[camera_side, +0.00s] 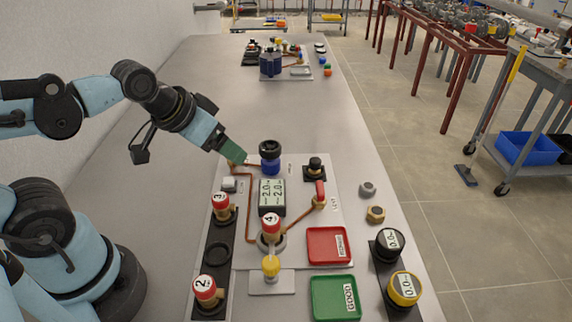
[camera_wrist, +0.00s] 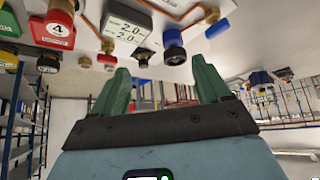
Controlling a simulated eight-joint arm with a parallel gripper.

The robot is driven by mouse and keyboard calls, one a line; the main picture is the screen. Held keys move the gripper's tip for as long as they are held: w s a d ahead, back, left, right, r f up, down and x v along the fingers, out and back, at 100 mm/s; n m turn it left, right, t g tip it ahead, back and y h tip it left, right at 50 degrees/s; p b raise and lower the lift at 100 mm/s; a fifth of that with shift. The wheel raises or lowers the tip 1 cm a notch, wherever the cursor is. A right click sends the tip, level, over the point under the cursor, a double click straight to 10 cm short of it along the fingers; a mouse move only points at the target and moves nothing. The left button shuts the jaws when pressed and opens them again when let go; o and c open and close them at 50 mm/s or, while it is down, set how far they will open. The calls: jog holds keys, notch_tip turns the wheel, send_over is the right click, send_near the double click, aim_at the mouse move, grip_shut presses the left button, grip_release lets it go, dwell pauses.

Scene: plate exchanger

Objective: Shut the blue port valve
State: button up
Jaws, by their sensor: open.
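The blue port valve shows in the wrist view as a blue handle (camera_wrist: 218,29) on a brass fitting, at the upper right beyond the fingertips. In the side view its brass fitting (camera_side: 233,162) shows just below the fingertips, and I cannot make out the blue handle there. My gripper (camera_side: 234,153) is open, with green fingers pointing down toward the panel's far left corner. In the wrist view the fingers (camera_wrist: 161,66) are spread wide with nothing between them. The handle lies beyond the right finger, and no contact shows.
A blue-bodied unit with a black knob (camera_side: 270,156) stands close to the right of my fingers. A display (camera_side: 272,195), copper pipes and a red-handled valve (camera_side: 320,192) are on the panel. Red-capped numbered pieces (camera_side: 221,206) stand nearer.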

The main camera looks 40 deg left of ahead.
jog(key=w+a+r+n+g+y, duration=0.1)
jog(key=w+a+n+g+y, duration=0.25)
jog(key=w+a+n, duration=0.45)
jog(key=shift+n, duration=0.5)
jog(key=shift+s+d+f+x, duration=0.15)
jog(key=shift+s+x, duration=0.2)
jog(key=shift+x, duration=1.5)
jog(key=shift+s+d+f+x, duration=0.15)
jog(key=shift+s+x, duration=0.2)
jog(key=shift+x, duration=1.45)
jog(key=shift+s+d+f+x, duration=0.15)
jog(key=shift+s+x, duration=0.25)
jog(key=shift+x, duration=1.45)
jog(key=shift+c, duration=0.2)
jog(key=c, duration=1)
